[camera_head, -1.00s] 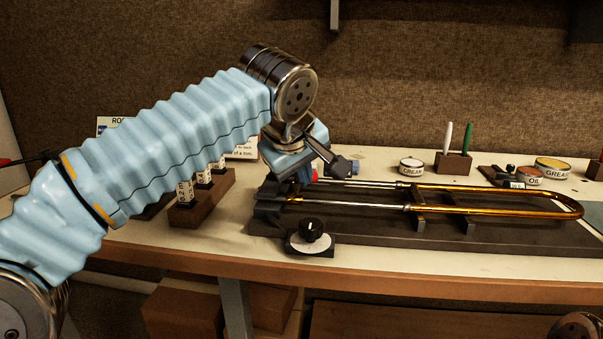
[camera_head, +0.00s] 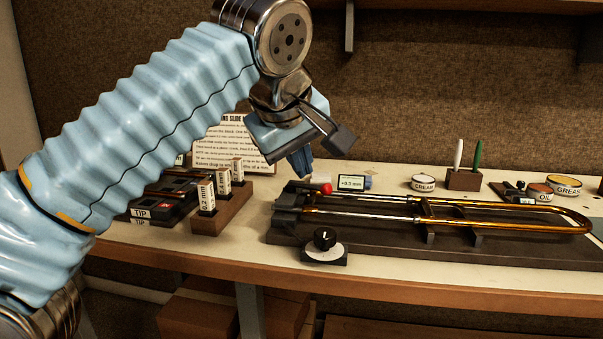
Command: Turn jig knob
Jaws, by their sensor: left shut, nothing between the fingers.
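The jig knob (camera_head: 324,239) is a black dial with a white pointer mark on a pale round plate. It sits at the front left corner of the dark jig base (camera_head: 400,247). A brass slide (camera_head: 500,211) lies along the jig. My left gripper (camera_head: 303,165) is shut and empty, fingers pointing down. It is above and behind the knob, over the back left end of the jig, apart from the knob. My right gripper is not in view.
A small display (camera_head: 353,182) reading about +0.3 mm and a red ball (camera_head: 326,188) are behind the jig's left end. A wooden block with labelled gauges (camera_head: 222,206) stands left. Grease tins (camera_head: 424,182) and a pen block (camera_head: 464,179) stand at the back.

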